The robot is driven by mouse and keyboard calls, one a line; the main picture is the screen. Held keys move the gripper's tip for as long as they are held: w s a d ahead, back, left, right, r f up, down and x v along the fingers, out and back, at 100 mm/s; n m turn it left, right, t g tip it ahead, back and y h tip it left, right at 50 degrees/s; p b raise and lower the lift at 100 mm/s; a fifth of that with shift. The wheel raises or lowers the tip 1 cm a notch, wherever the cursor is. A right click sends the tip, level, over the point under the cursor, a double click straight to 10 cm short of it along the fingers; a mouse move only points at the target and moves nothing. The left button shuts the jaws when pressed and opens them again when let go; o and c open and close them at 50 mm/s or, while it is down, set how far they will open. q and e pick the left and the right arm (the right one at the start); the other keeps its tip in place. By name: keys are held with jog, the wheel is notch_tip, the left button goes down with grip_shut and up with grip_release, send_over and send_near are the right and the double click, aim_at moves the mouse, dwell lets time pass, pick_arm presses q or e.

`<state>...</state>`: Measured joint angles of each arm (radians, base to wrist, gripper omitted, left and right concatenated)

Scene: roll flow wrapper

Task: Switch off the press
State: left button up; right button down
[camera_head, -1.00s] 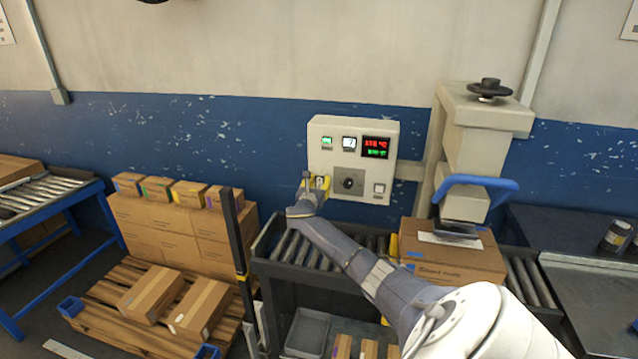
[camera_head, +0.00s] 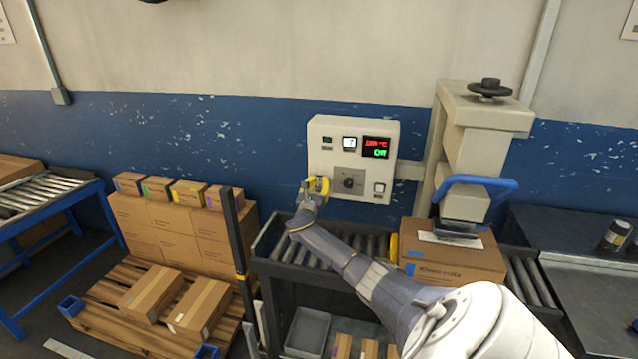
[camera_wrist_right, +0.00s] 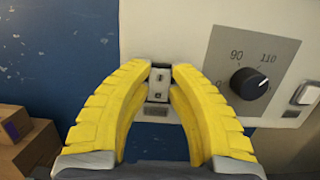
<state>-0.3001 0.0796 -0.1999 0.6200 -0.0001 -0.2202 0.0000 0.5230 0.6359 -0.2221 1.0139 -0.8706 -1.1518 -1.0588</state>
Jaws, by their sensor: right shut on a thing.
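The press (camera_head: 463,165) stands at the right with a blue handle, and its beige control box (camera_head: 350,131) is on the wall side to its left. The box's display (camera_head: 376,147) shows a red reading above green text that looks like "Off". The small lamp (camera_head: 327,140) at its upper left is dark. My right gripper (camera_head: 317,184) is at the box's lower left. In the right wrist view its yellow fingers (camera_wrist_right: 160,75) close around a small rocker switch (camera_wrist_right: 158,84). The fingertips partly hide the switch. My left gripper is not in view.
A black dial (camera_wrist_right: 249,83) sits right of the switch, with a white button (camera_wrist_right: 305,92) beyond it. A cardboard box (camera_head: 455,264) lies on the roller conveyor under the press. Stacked boxes (camera_head: 160,228) stand at the left.

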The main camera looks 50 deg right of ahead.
jog(key=shift+h, duration=0.3)
jog(key=c, duration=1.2)
grip_release()
jog(key=shift+c, duration=0.2)
jog(key=shift+o, duration=0.2)
jog(key=v, duration=1.2)
jog(key=shift+f, duration=0.1)
